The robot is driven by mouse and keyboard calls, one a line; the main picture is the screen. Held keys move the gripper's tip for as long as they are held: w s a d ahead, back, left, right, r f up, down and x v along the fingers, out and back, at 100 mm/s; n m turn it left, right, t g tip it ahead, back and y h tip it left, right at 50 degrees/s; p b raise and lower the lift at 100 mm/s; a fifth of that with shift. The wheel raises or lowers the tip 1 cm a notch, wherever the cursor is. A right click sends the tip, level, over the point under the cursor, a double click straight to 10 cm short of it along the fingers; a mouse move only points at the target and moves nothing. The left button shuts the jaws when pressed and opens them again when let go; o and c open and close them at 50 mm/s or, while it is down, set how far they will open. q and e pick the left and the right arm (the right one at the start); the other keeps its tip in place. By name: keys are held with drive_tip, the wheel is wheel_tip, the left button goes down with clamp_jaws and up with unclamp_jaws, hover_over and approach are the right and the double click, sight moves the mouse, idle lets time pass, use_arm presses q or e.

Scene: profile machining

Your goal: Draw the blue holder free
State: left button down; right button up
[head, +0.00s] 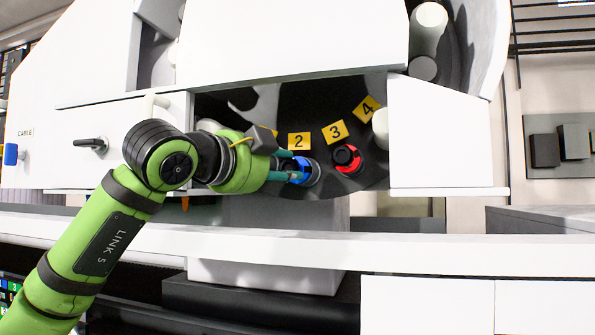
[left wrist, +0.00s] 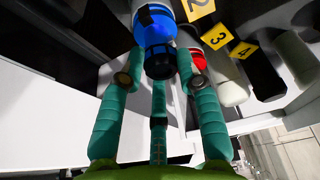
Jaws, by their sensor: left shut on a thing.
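The blue holder (head: 299,181) sits under plate 2 in the opening of the machine and is partly covered by my fingers. In the left wrist view the blue holder (left wrist: 152,28) has a dark end pointing toward my palm. My left gripper (head: 297,169) reaches in from the left, with its teal fingers shut on the blue holder. The left wrist view also shows the left gripper (left wrist: 160,70), with fingers on both sides of the holder and one below. I cannot tell whether the holder is still seated. My right gripper is not in view.
A red holder (head: 355,166) sits close to the right under plate 3 (head: 335,132). A pale cylinder (head: 380,128) is beside plate 4 (head: 367,109). White panels (head: 435,135) border the opening, and a white ledge (head: 400,250) runs below it.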

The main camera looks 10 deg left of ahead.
use_arm(q)
drive_tip(key=shift+s+a+r, duration=0.1)
drive_tip(key=shift+s+r, duration=0.05)
drive_tip(key=shift+r, duration=0.05)
drive_tip(key=shift+s+f+b, duration=0.1)
drive_tip(key=shift+s+b, duration=0.15)
drive_tip(key=shift+b, duration=0.1)
drive_tip(key=shift+s+b, duration=0.35)
drive_tip(key=shift+s, duration=0.35)
drive_tip(key=shift+s+b, duration=0.3)
drive_tip(key=shift+s, duration=0.15)
drive_tip(key=shift+s, duration=0.2)
